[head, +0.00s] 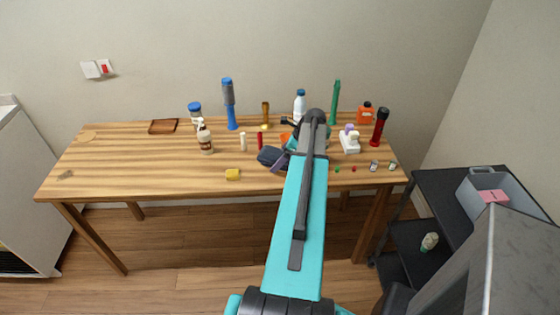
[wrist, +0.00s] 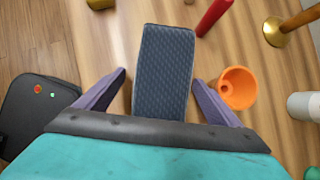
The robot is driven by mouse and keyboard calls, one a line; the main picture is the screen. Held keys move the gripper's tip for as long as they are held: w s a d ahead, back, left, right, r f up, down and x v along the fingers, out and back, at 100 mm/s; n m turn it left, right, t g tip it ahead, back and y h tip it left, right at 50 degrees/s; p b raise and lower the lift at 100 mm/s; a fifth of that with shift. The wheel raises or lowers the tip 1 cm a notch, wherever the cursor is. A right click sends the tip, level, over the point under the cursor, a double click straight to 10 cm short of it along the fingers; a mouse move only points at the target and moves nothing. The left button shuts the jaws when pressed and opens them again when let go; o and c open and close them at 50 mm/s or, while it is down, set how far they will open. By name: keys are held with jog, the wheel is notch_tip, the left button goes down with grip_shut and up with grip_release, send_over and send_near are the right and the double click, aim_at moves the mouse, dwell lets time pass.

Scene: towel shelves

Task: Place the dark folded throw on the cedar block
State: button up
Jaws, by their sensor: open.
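The dark folded throw (head: 268,156) is a blue-grey textured bundle lying on the table near its middle, partly hidden by my arm in the head view. In the wrist view the throw (wrist: 163,62) is a long rectangle with a dark edge. My gripper (wrist: 159,78) is open, with one purple finger on each side of the throw's near part and visible gaps to it. One purple finger of my gripper (head: 280,161) shows beside the throw in the head view. I cannot tell surely which object is the cedar block; a flat brown wooden piece (head: 163,126) lies at the back left.
An orange funnel-like cup (wrist: 236,88) and a red rod (wrist: 214,16) stand close to the throw. The table's left half is mostly clear.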

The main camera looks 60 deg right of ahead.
aim_at(278, 154)
dwell(0.3)
jog(key=c, duration=1.2)
jog(key=shift+r, duration=0.15)
jog(key=shift+r+b, duration=0.7)
jog(key=shift+r, duration=0.8)
jog(key=s+a+b, duration=0.1)
jog(key=s+a, duration=0.1)
jog(key=a, duration=0.1)
jog(key=s+a+b, duration=0.2)
jog(key=s+a, duration=0.1)
jog(key=a, duration=0.1)
jog(key=s+a+r+b, duration=0.1)
jog(key=s+a+b, duration=0.1)
jog(key=a, duration=0.2)
jog(key=shift+s+r, duration=0.1)
jog(key=shift+s, duration=0.3)
jog(key=b, duration=0.3)
jog(key=shift+s+a+b, duration=0.2)
jog(key=shift+a+b, duration=0.05)
jog(key=shift+b, duration=0.15)
jog(key=a+b, duration=0.1)
jog(key=b, duration=0.3)
jog(key=shift+s, duration=0.3)
